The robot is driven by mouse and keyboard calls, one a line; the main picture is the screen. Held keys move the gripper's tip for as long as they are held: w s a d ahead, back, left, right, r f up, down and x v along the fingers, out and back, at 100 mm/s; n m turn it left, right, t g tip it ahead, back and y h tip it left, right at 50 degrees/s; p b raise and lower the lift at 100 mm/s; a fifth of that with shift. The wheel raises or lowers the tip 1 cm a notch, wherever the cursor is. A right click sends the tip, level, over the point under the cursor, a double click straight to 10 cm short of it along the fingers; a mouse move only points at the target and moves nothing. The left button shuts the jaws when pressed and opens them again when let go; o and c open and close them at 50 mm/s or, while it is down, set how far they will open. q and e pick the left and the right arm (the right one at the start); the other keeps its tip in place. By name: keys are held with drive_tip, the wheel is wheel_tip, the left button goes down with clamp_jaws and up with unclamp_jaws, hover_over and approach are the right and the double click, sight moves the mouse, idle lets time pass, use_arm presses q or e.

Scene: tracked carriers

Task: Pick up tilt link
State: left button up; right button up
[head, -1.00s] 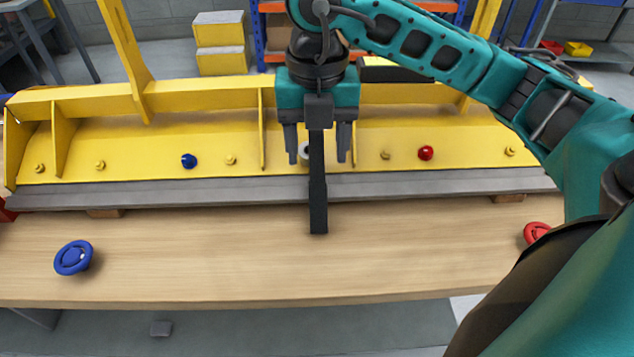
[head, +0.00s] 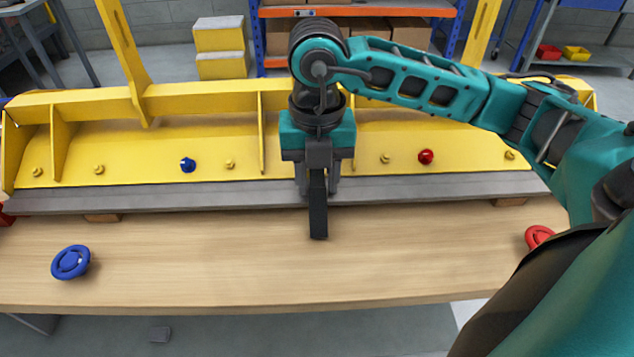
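I take the dark, narrow bar (head: 318,215) at the middle of the bench to be the tilt link. Its lower end shows over the wood in front of the grey rail. Its upper part is hidden by my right gripper (head: 318,192). The gripper points down over the bar, with its fingers close against the left and right sides. It looks shut on the bar, though the contact is partly hidden. My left gripper is not in view.
A yellow carrier frame (head: 200,100) with upright ribs and a grey rail (head: 180,194) lies along the bench (head: 200,260). The bench front is mostly clear.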

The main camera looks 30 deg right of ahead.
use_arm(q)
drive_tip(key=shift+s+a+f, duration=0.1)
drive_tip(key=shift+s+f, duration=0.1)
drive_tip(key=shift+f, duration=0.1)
use_arm(e)
clamp_jaws()
drive_tip(key=shift+r, duration=0.1)
